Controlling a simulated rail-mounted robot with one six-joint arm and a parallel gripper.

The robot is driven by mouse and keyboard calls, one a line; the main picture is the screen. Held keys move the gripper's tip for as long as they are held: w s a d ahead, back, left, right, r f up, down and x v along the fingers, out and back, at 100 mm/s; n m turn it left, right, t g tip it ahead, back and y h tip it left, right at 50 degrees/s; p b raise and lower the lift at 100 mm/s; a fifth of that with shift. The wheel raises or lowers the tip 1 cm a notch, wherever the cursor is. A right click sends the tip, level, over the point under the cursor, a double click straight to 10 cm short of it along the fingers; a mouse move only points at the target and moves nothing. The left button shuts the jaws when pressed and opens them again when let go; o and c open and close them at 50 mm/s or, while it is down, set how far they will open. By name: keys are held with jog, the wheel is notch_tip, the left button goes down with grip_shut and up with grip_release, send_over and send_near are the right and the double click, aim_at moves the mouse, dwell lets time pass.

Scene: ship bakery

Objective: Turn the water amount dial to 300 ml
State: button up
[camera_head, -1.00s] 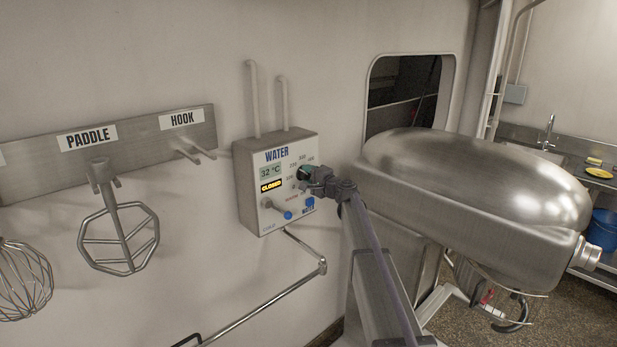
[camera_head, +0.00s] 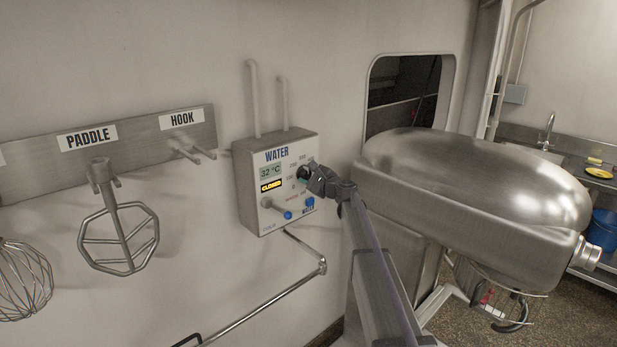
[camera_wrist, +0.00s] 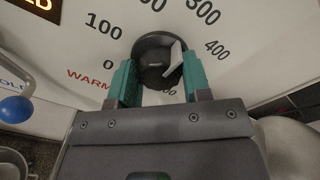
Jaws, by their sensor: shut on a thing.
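The water panel (camera_head: 277,218) is a wall box with a 32 °C display and a yellow CLOSED sign. Its amount dial (camera_wrist: 150,50) is a round black knob with a white pointer (camera_wrist: 176,58). The pointer leans up and right, towards the 300 to 400 side; I cannot tell the exact reading. Printed numbers ring the knob. My gripper (camera_wrist: 158,85) is shut on the dial, with one green finger on each side of it. In the head view my gripper (camera_head: 310,176) covers much of the dial.
A large steel mixer (camera_head: 470,185) stands close on the right. A paddle (camera_head: 118,235) hangs at the left.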

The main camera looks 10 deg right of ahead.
dwell(0.5)
jog(key=o, duration=0.9)
jog(key=v, duration=1)
jog(key=shift+s+d, duration=0.15)
jog(key=shift+s, duration=0.2)
